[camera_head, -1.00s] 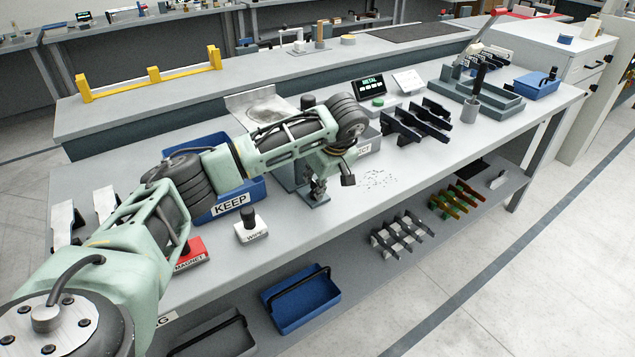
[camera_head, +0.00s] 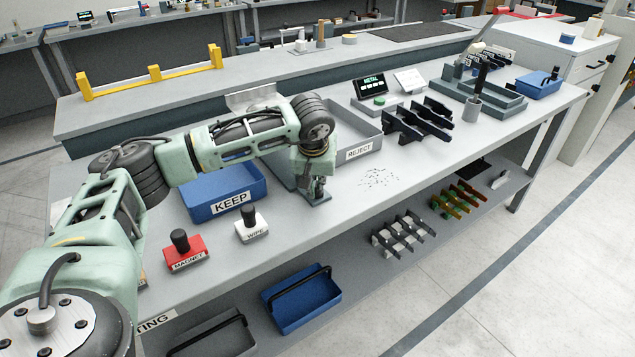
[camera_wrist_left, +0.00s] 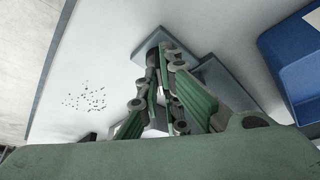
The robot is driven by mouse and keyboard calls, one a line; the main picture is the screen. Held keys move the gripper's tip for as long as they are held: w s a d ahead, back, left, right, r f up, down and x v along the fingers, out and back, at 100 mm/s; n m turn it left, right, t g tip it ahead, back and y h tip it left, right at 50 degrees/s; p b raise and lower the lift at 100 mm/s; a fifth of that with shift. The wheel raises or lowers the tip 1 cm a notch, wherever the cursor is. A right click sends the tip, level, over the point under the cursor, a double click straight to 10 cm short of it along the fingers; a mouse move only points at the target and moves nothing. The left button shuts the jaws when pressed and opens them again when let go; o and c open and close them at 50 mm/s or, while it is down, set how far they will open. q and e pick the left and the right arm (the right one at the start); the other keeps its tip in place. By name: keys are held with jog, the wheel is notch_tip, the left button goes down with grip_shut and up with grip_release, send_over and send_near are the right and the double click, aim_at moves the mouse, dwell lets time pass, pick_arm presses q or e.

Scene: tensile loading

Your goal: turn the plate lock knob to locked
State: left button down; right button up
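My left gripper (camera_head: 318,187) points down at a small grey-blue base plate (camera_head: 322,198) near the front edge of the bench. The left wrist view shows its linked fingers (camera_wrist_left: 155,80) close together over that plate (camera_wrist_left: 205,70). A dark piece (camera_wrist_left: 152,57) shows at the fingertips; it may be the plate lock knob, but the fingers cover most of it. I cannot tell whether the fingers touch or grip it, nor which way the knob is turned. My right gripper is not in view.
The blue KEEP bin (camera_head: 203,213) stands left of the gripper, the grey REJECT bin (camera_head: 365,153) behind it to the right. A WIPE block (camera_head: 251,228) and red MAGNET block (camera_head: 187,252) stand at the front left. Dark specks (camera_head: 379,177) lie on clear bench to the right.

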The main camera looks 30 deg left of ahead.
pick_arm(q)
jog(key=m+h, duration=0.1)
jog(key=m, duration=0.1)
jog(key=m+h, duration=0.1)
jog(key=m, duration=0.2)
jog(key=shift+a+t+b, duration=0.15)
jog(key=shift+t+b, duration=0.15)
jog(key=shift+m, duration=0.3)
jog(key=c, duration=2)
grip_release()
jog(key=shift+r, duration=0.1)
